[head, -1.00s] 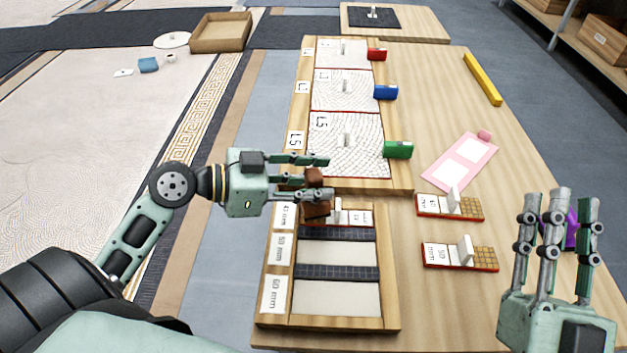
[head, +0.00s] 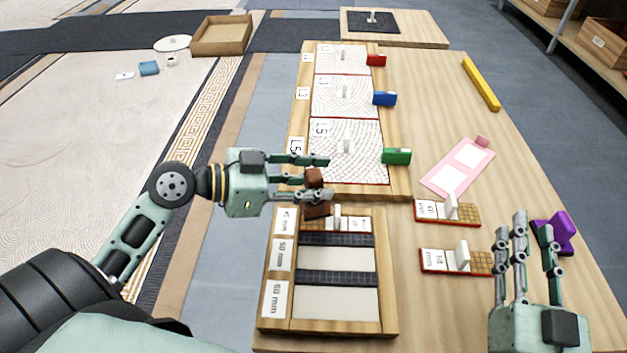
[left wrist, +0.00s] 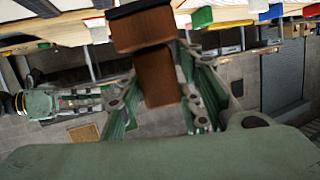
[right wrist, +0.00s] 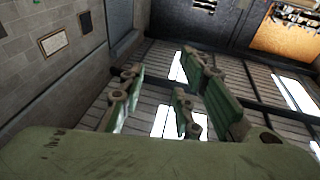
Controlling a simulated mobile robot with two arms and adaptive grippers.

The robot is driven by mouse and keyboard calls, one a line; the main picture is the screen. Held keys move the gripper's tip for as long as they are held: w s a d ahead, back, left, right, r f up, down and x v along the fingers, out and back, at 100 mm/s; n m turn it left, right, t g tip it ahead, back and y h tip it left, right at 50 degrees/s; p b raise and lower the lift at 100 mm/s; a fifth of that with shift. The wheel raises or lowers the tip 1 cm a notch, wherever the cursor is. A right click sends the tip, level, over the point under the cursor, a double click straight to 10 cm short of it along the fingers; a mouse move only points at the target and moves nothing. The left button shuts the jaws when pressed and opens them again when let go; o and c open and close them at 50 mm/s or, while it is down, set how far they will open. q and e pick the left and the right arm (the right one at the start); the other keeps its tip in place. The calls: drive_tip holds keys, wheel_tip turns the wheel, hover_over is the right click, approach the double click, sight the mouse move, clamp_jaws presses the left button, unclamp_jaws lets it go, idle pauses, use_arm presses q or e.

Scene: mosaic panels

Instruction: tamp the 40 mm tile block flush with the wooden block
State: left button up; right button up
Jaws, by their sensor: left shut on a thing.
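My left gripper (head: 326,177) is shut on the brown wooden block (head: 316,210), just above the upper end of the lower frame. In the left wrist view the wooden block (left wrist: 158,75) is between the fingers. The 40 mm tile block (head: 352,222), with a small white grip, lies in the top slot beside the 40 mm label. The wooden block partly covers its left end; I cannot tell whether they touch or whether the tile is flush. My right gripper (head: 530,228) is open and empty over the table's right side.
The lower frame (head: 385,300) has dark strips and pale slots. Two tile blocks with white grips (head: 450,212) (head: 455,262) lie right of it. A purple object (head: 560,232) is beside my right gripper. Red, blue and green blocks edge the upper panels. A pink card (head: 458,168) lies beyond.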

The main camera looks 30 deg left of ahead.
use_arm(q)
drive_tip(key=shift+r+p, duration=0.4)
drive_tip(key=shift+r, duration=0.2)
drive_tip(key=shift+r+p, duration=0.35)
drive_tip(key=shift+r, duration=0.1)
use_arm(e)
wheel_tip(320, 180, down, 8)
drive_tip(key=d+g+h, duration=0.1)
drive_tip(key=g, duration=0.3)
drive_tip(key=shift+s+d, duration=0.15)
drive_tip(key=shift+s, duration=0.1)
use_arm(q)
drive_tip(key=shift+r, duration=0.1)
